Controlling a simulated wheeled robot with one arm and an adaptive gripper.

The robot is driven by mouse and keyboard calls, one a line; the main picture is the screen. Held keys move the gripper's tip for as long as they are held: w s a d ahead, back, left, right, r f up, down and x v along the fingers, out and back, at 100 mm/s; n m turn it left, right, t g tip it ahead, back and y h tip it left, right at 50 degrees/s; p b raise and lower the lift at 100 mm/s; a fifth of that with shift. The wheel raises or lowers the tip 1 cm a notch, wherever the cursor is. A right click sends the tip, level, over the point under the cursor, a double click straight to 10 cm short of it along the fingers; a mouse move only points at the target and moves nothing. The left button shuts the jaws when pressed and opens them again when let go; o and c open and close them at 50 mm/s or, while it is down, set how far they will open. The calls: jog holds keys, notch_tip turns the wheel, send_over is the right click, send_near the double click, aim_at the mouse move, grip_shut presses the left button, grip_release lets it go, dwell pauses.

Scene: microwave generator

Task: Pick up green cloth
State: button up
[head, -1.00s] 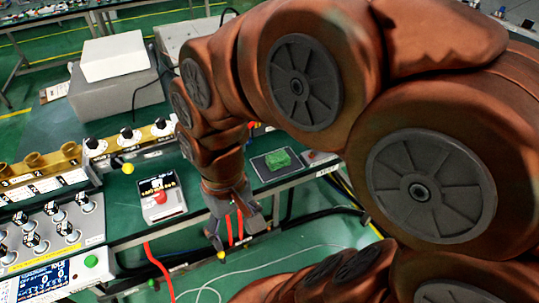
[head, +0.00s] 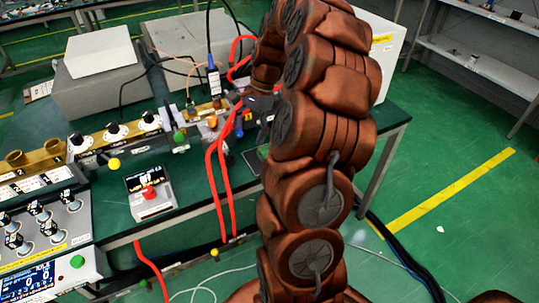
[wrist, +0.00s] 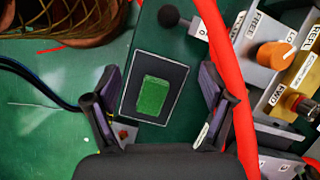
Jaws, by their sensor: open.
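The green cloth (wrist: 153,95) is a small, roughly square folded pad in the wrist view. It lies on a dark flat tray (wrist: 130,100) with a pale rim, on the green bench. My gripper (wrist: 160,88) is open, with one finger on each side of the tray and the cloth between them in the picture; no contact shows. In the head view my gripper (head: 260,108) shows small and dark beside my arm. A corner of the tray (head: 250,160) shows there, but my arm hides the cloth.
A red cable (wrist: 234,90) runs just right of the right finger, by a panel with an orange knob (wrist: 274,54). A small box with a red button (head: 150,193) stands left on the bench. Grey boxes (head: 100,80) stand behind. Open floor lies to the right.

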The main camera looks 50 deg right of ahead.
aim_at(266, 151)
jog(key=d+f+m, duration=0.1)
jog(key=d, duration=0.2)
jog(key=d+f+m, duration=0.1)
jog(key=d+f, duration=0.1)
jog(key=d, duration=0.1)
jog(key=s+d+f+m, duration=0.1)
jog(key=d+m, duration=0.1)
jog(key=d, duration=0.1)
jog(key=shift+s+d+f+t, duration=0.1)
jog(key=shift+d+f+t, duration=0.25)
jog(key=shift+d+t, duration=0.05)
jog(key=shift+s+d+p+x, duration=0.15)
jog(key=shift+p+x, duration=0.1)
jog(key=shift+x, duration=1.05)
jog(key=shift+s+p+x, duration=0.15)
jog(key=shift+p+x, duration=0.1)
jog(key=shift+x, duration=1)
jog(key=shift+s+d+p+x, duration=0.15)
jog(key=shift+p+x, duration=0.1)
jog(key=shift+x, duration=1.05)
jog(key=shift+w+f, duration=0.15)
jog(key=c, duration=1)
